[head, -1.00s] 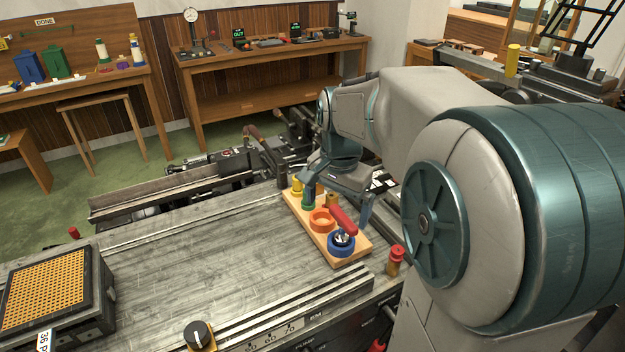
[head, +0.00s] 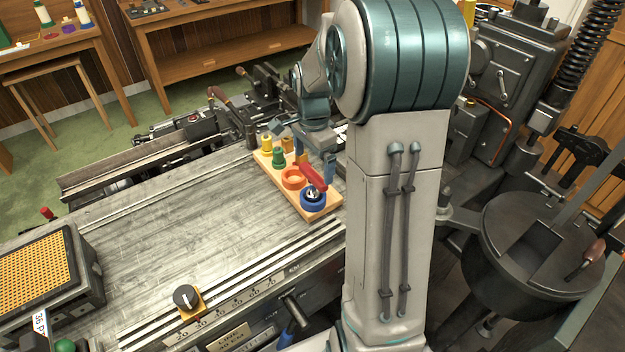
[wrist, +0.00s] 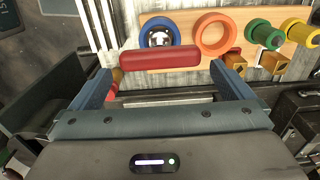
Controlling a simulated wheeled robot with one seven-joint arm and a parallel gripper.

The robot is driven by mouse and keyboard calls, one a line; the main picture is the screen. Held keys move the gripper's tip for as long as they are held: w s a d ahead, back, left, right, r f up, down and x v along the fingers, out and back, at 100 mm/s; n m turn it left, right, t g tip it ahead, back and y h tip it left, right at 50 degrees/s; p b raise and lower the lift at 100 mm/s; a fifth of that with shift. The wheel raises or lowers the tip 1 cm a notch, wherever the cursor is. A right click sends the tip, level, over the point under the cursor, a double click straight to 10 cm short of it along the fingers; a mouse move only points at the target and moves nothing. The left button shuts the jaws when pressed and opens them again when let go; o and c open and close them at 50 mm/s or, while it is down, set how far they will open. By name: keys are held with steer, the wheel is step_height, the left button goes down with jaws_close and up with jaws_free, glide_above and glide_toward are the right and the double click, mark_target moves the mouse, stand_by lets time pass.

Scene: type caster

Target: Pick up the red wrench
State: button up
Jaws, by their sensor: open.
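The red wrench has a red handle (head: 313,177) and a metallic head that shows within the blue ring (head: 312,202) at the near end of a wooden board (head: 277,184). In the wrist view the red handle (wrist: 160,59) lies crosswise, just ahead of my fingertips, with the metallic head (wrist: 160,38) behind it inside the blue ring. My gripper (head: 315,166) is open and empty, close to the handle; it also shows in the wrist view (wrist: 160,74). Its two fingers stand apart, beyond the two ends of the handle. I cannot tell whether they touch it.
On the board are an orange ring (head: 293,179), a green piece (head: 279,158) and a yellow piece (head: 266,144). The board lies on a grey metal table (head: 190,225), clear to its left. A box with a yellow grid top (head: 45,270) stands at the left. A black knob (head: 186,297) is at the front.

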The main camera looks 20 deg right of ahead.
mark_target(313, 173)
steer(key=shift+f+p, duration=0.8)
steer(key=shift+f, duration=1.8)
steer(key=c, duration=0.7)
steer(key=shift+r, duration=0.15)
